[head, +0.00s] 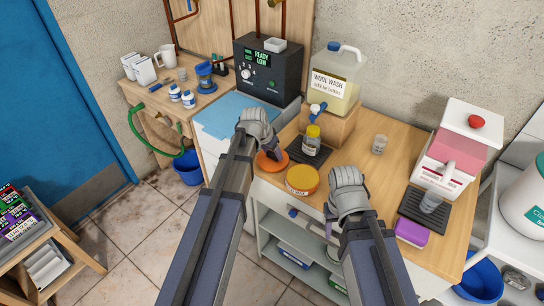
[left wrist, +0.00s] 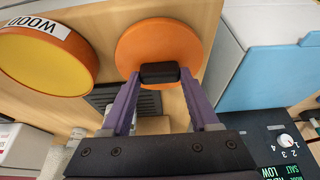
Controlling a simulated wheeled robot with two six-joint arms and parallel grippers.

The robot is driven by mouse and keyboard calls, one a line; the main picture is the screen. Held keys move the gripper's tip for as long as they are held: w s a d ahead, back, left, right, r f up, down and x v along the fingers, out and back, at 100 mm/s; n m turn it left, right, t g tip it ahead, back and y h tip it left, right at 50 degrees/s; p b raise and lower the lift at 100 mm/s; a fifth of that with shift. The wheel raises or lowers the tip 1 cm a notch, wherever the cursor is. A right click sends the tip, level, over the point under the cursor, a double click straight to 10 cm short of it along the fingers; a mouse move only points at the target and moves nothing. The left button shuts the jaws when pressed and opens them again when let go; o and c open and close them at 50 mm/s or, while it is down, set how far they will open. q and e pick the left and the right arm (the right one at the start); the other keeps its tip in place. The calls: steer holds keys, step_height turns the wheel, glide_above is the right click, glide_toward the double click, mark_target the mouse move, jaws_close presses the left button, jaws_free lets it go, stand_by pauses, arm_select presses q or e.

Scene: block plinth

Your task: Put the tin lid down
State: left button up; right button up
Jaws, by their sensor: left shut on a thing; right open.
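The tin lid (head: 268,165) is a flat orange disc with a black knob, near the counter's left front. My left gripper (head: 274,152) is shut on that knob. In the left wrist view the purple fingers of my left gripper (left wrist: 160,76) pinch the knob, with the orange lid (left wrist: 155,40) behind it. I cannot tell whether the lid touches the counter. The open tin (head: 302,181), orange with yellow contents, stands just right of the lid; it also shows in the left wrist view (left wrist: 45,62). My right gripper (head: 347,200) is open beside the tin; its fingers are mostly hidden.
A wooden block (head: 326,122) bears the wool wash jug (head: 337,80). A small glass (head: 379,144) stands farther right. Bare counter (head: 385,175) lies right of my right gripper.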

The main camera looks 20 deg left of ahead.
arm_select(q)
steer(key=shift+r, duration=0.1)
steer(key=shift+f, duration=0.2)
steer(key=o, duration=1.3)
steer(key=shift+r, duration=0.1)
steer(key=shift+o, duration=0.2)
steer(key=shift+r, duration=0.15)
steer(key=p+v, duration=1.1)
steer(key=v, duration=0.1)
steer(key=s+d+g+y, duration=0.1)
steer(key=s+d+g, duration=0.1)
steer(key=s+d, duration=0.5)
steer(key=s+d+f+g+y, duration=0.1)
steer(key=s+d+g+y, duration=0.1)
steer(key=s+d, duration=0.6)
steer(key=s, duration=0.4)
steer(key=shift+f+g, duration=0.3)
steer(key=shift+g, duration=0.1)
